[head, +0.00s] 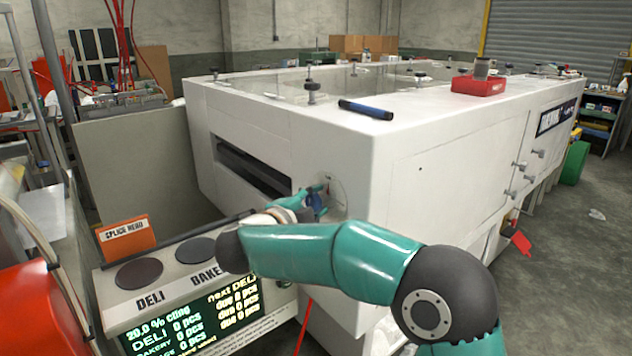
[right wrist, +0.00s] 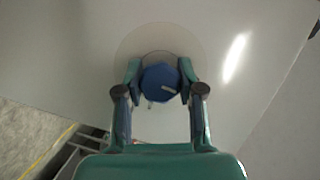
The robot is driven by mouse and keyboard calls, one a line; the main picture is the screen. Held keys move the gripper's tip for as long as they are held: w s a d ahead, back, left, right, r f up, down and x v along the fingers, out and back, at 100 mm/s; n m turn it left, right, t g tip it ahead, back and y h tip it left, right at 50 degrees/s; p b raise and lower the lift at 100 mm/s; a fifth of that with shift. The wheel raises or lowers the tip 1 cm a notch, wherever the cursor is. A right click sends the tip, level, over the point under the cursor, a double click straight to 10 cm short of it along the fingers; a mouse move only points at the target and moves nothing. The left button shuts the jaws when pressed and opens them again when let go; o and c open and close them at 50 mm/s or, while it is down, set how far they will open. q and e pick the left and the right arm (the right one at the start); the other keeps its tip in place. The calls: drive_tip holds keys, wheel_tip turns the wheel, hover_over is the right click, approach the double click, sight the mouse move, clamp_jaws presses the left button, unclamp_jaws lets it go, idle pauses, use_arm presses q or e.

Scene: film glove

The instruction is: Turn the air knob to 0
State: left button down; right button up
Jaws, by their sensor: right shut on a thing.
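The air knob (right wrist: 160,82) is blue with a light pointer mark, set on a round pale dial plate (right wrist: 128,45) on the white machine's wall. In the right wrist view the mark sits on the knob's right side. My right gripper (right wrist: 160,88) has one finger on each side of the knob and is shut on it. In the head view, my right gripper (head: 318,198) reaches the dial on the machine's end face, and the blue knob (head: 316,203) is partly hidden by the fingers. The dial's numbers are too small to read. My left gripper is not in view.
The large white machine (head: 440,150) fills the middle. A dark slot (head: 250,165) lies left of the dial. A blue tool (head: 366,109) and a red box (head: 478,85) lie on top. A console with a display (head: 190,315) and an orange sign (head: 126,235) stand at front left.

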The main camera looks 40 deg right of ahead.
drive_tip(key=shift+a+n+p, duration=0.15)
drive_tip(key=shift+n+p, duration=0.25)
drive_tip(key=shift+p, duration=0.25)
drive_tip(key=shift+f+p, duration=0.25)
drive_tip(key=shift+p, duration=0.05)
drive_tip(key=o, duration=1.2)
drive_tip(key=shift+w, duration=0.15)
drive_tip(key=shift+c, duration=0.2)
drive_tip(key=shift+r, duration=0.15)
drive_tip(key=v, duration=1.2)
drive_tip(key=shift+r, duration=0.25)
